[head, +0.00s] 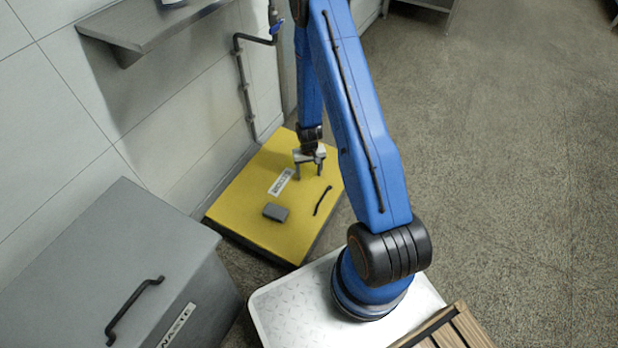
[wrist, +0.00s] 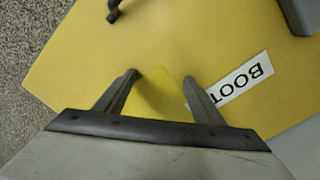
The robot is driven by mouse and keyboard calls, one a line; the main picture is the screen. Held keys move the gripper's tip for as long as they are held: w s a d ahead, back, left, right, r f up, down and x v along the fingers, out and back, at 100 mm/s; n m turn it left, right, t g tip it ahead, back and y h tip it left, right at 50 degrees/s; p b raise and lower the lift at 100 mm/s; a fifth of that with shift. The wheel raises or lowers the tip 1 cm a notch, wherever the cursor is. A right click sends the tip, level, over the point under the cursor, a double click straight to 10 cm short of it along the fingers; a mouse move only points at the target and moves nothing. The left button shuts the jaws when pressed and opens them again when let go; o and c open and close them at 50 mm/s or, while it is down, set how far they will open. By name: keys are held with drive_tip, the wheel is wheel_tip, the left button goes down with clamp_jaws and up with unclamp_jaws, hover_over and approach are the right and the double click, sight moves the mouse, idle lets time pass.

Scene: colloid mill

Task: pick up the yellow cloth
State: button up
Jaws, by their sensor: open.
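The yellow cloth (wrist: 160,95) shows in the wrist view as a small, brighter yellow patch between my two fingers. It lies against the duller yellow top of a low box or platform (head: 258,177). Its near part is hidden by my gripper. In the head view I cannot pick the cloth out from the yellow top. My gripper (head: 309,176) points down over the far right part of that top, and its fingers (wrist: 160,77) are apart, one on each side of the cloth. I cannot tell whether they touch it.
A white label (wrist: 229,88) reading "BOOT" lies beside the right finger. A grey block (head: 276,212) and a black handle (head: 323,200) are on the yellow top. A grey waste bin (head: 120,255) stands at left, below a wall shelf (head: 145,33). The floor at right is clear.

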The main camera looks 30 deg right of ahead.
drive_tip(key=shift+f, duration=0.1)
clamp_jaws()
idle(0.3)
wheel_tip(320, 180, up, 12)
idle(0.6)
wheel_tip(320, 180, up, 9)
idle(0.5)
